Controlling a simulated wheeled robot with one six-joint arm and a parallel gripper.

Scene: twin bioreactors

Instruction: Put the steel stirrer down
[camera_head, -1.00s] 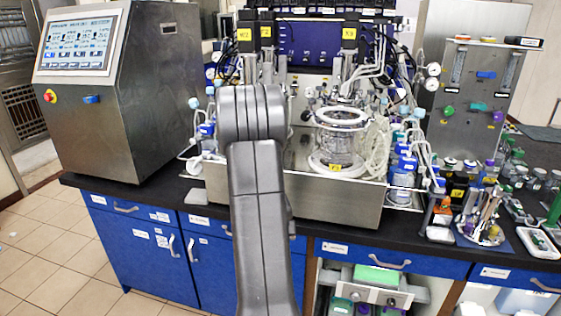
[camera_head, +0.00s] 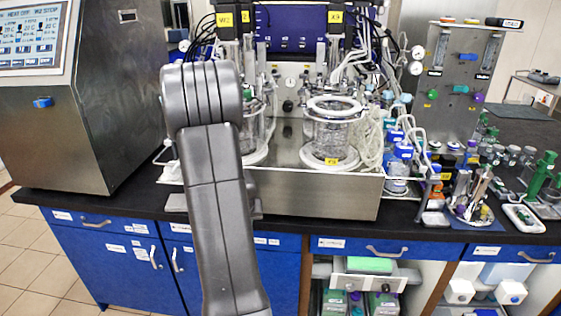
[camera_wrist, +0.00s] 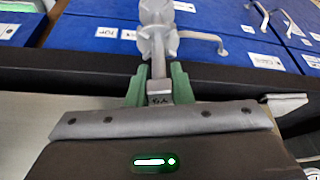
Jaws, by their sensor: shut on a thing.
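The steel stirrer (camera_wrist: 157,38) shows in the wrist view as a grey shaft with a bladed head at its far end. My gripper (camera_wrist: 158,84) has its green fingers shut on the shaft. The stirrer's head points away from the gripper and overlaps the bench's dark front edge and the blue drawer fronts; I cannot tell its height or whether it touches anything. In the head view my arm hides the gripper and most or all of the stirrer. The black bench top (camera_head: 130,196) runs across the head view.
A glass vessel (camera_head: 333,135) stands in a steel tray (camera_head: 320,196) right of my arm. A steel console (camera_head: 125,95) stands at left. A flat grey pad (camera_head: 177,202) lies near the bench edge. A tool holder (camera_head: 480,213) and small bottles crowd the right.

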